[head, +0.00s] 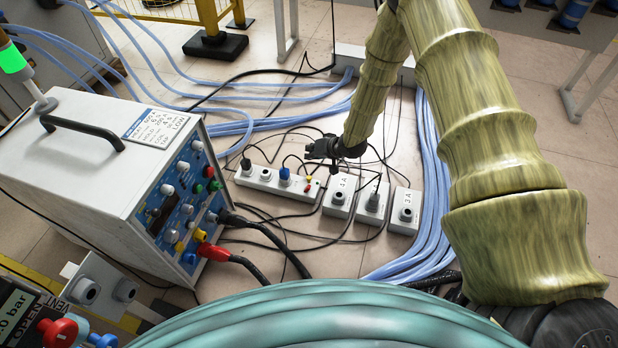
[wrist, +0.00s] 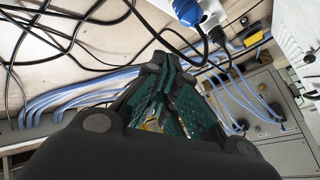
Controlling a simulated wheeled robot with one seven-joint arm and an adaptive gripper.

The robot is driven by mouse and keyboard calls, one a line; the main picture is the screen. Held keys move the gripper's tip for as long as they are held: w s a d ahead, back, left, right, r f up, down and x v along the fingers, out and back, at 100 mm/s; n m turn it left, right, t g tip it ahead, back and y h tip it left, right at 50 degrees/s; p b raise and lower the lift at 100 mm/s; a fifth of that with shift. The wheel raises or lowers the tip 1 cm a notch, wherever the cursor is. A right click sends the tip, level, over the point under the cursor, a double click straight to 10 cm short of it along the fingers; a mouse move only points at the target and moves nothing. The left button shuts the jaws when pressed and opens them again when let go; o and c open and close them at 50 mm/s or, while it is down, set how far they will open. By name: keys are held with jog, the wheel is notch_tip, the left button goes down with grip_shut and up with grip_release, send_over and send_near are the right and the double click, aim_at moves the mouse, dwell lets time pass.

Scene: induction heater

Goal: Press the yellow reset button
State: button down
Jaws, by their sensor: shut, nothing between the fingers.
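The induction heater (head: 110,165) is a white box at the left with a blue control panel. Its panel has two yellow buttons or knobs, an upper one (head: 199,235) and a lower one (head: 180,246). Their labels are too small to read, so I cannot tell which is the reset. My gripper (head: 322,150) hangs above the white power strip, to the right of the panel and well apart from it. In the wrist view its fingers come together, shut and empty. The heater panel is not clearly identifiable in the wrist view.
A white power strip (head: 262,179) and several white socket boxes (head: 371,208) lie on the tiled floor among black cables. Blue hoses (head: 432,180) run along the right. Thick black cables with a red plug (head: 213,252) leave the panel's lower part. A teal rounded surface (head: 330,322) fills the front.

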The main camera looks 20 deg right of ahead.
jog(key=shift+f, duration=0.15)
jog(key=shift+f+b, duration=3.05)
jog(key=shift+f, duration=1.2)
jog(key=shift+f, duration=1.35)
jog(key=shift+r, duration=0.2)
jog(key=shift+r+p, duration=0.95)
jog(key=shift+r, duration=0.25)
jog(key=shift+r+p, duration=2.05)
jog(key=shift+r, duration=0.4)
